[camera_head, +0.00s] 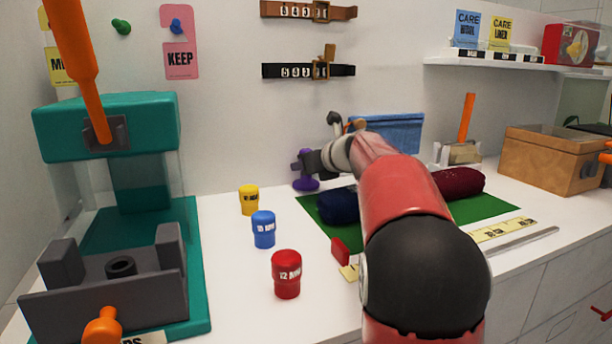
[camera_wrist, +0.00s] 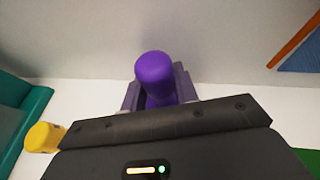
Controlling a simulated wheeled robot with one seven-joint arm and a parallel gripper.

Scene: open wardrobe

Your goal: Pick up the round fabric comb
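A purple knobbed tool (camera_head: 305,182), the likely round fabric comb, stands upright on the white counter near the back wall. In the wrist view its rounded purple top (camera_wrist: 155,70) sits between the two grey fingers of my gripper (camera_wrist: 158,88). In the head view my gripper (camera_head: 306,162) reaches the tool from the right, at its upper part. The fingers lie close along both sides of it; whether they press on it I cannot tell. The tool's lower part is hidden in the wrist view.
Yellow (camera_head: 249,200), blue (camera_head: 263,229) and red (camera_head: 286,273) labelled pieces stand in front of the tool. A teal press (camera_head: 150,130) is at left. A green mat (camera_head: 315,209) with dark rolls lies to the right, partly behind my arm. A wooden box (camera_head: 545,158) is at far right.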

